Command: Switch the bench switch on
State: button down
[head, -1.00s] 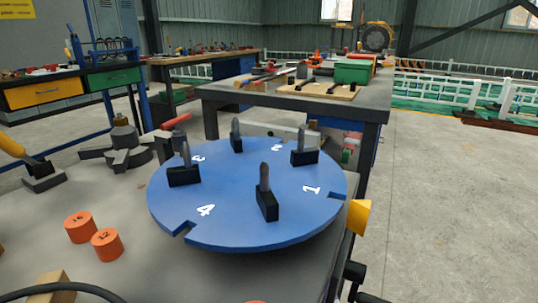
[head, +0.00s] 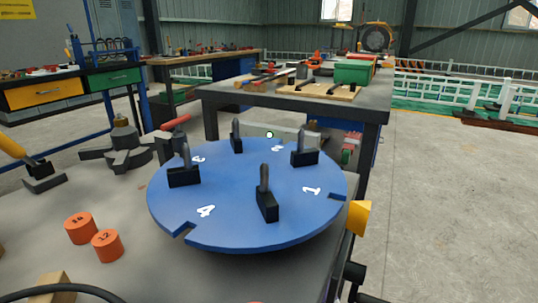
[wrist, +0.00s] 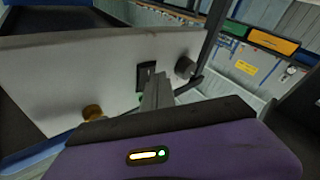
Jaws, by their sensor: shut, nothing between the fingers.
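In the wrist view a pale grey panel (wrist: 60,75) stands upright and tilted in the picture. It carries a black switch (wrist: 146,72), a brass knob (wrist: 93,113) and a dark round knob (wrist: 185,67). My gripper (wrist: 157,82) is shut and empty, its fingertips just in front of the switch's lower part. I cannot tell whether they touch it. A small green patch (wrist: 140,98) shows beside the fingers. In the head view the panel (head: 290,130) stands partly hidden behind the blue disc, with a bright white dot (head: 269,134) on it. My gripper is not visible there.
A round blue disc (head: 245,217) with upright pegs in black holders fills the middle of the grey bench (head: 150,265). Two orange cylinders (head: 107,245) and a dark several-armed piece (head: 128,150) stand at left. Open floor (head: 455,220) lies to the right.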

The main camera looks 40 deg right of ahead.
jog(key=shift+s+a, duration=0.2)
jog(key=shift+a, duration=0.3)
jog(key=shift+s+a+r, duration=0.1)
jog(key=shift+s+a, duration=0.2)
jog(key=shift+a, duration=0.45)
jog(key=shift+s+a+r, duration=0.15)
jog(key=shift+s+a, duration=0.1)
jog(key=shift+a, duration=0.55)
jog(key=shift+s+a+r, duration=0.1)
jog(key=shift+s+a, duration=0.2)
jog(key=shift+a, duration=0.45)
